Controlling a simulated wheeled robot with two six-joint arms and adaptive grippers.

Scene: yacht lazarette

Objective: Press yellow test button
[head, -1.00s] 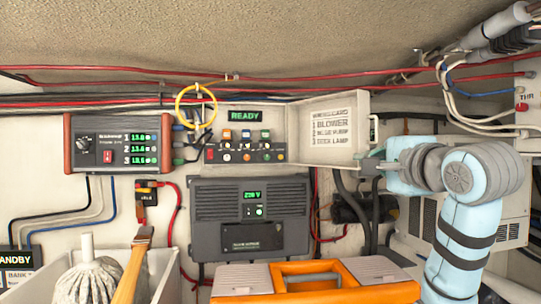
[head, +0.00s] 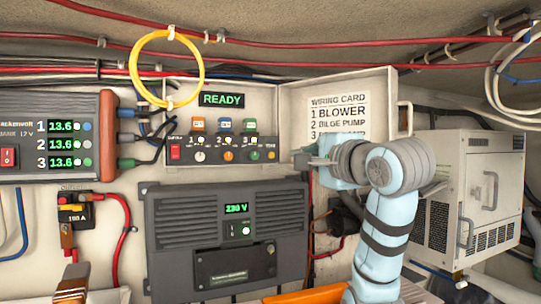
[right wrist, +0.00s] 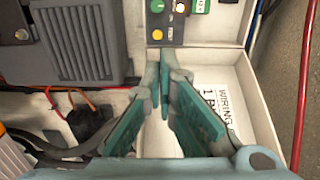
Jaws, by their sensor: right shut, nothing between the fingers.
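The yellow test button (head: 271,155) is at the right end of the lower row on the dark switch panel (head: 222,157), under the READY display (head: 222,100). In the right wrist view the yellow button (right wrist: 157,34) shows just beyond the fingertips. My right gripper (head: 303,160) is shut and empty, a little right of the button and pointing toward it. In the right wrist view its fingertips (right wrist: 163,60) are close to the panel; I see no contact with the button. My left gripper is not in view.
An open lid with a wiring card (head: 338,103) stands behind my right gripper. A grey inverter (head: 229,237) is below the panel. A yellow cable loop (head: 135,48) hangs above left. A red-ended charger unit (head: 107,137) is at left, a white cabinet (head: 478,195) at right.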

